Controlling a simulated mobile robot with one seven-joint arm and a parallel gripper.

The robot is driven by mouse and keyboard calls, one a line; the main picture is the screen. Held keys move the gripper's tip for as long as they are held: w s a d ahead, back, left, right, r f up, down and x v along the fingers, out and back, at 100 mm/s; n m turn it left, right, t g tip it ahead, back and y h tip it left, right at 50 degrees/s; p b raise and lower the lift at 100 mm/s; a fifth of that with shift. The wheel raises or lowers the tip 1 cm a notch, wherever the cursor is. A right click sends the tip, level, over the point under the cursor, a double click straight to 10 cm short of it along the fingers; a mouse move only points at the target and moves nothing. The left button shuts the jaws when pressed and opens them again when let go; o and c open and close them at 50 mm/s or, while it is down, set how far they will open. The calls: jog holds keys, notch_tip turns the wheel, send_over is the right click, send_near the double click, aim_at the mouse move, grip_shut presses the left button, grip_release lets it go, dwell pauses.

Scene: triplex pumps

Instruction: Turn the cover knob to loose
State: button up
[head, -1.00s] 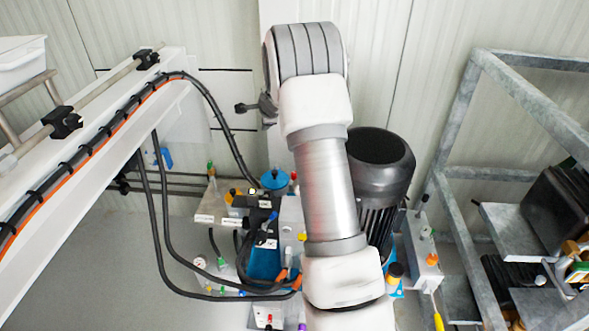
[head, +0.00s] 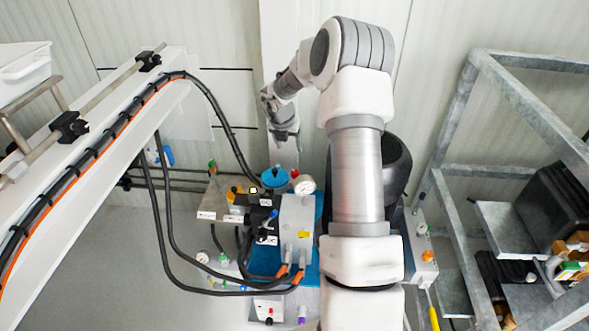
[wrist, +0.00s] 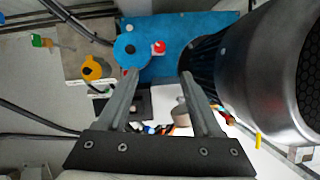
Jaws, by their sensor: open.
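I cannot tell for sure which knob is the cover knob. A blue round cap (head: 275,178) with a dark centre sits on the pump; it also shows in the wrist view (wrist: 131,50). A small red knob (wrist: 158,47) stands just right of it. An orange-yellow knob (wrist: 94,68) with a dark centre sits on a pale block to the left. My gripper (head: 287,137) hangs above the blue cap, apart from the pump. In the wrist view my gripper (wrist: 158,76) is open, with nothing held between its fingers.
A large black motor (wrist: 275,80) stands close right of my fingers. A round white gauge (head: 305,185) rises beside the blue cap. Black hoses (head: 165,230) loop left of the pump. A grey metal frame (head: 450,120) stands at the right, a white beam (head: 80,165) at the left.

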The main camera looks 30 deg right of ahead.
aim_at(295, 171)
jog(key=b+x, duration=0.4)
jog(key=x, duration=1.3)
jog(key=shift+f+b, duration=0.3)
jog(key=shift+b, duration=0.1)
jog(key=shift+c, duration=0.4)
grip_shut()
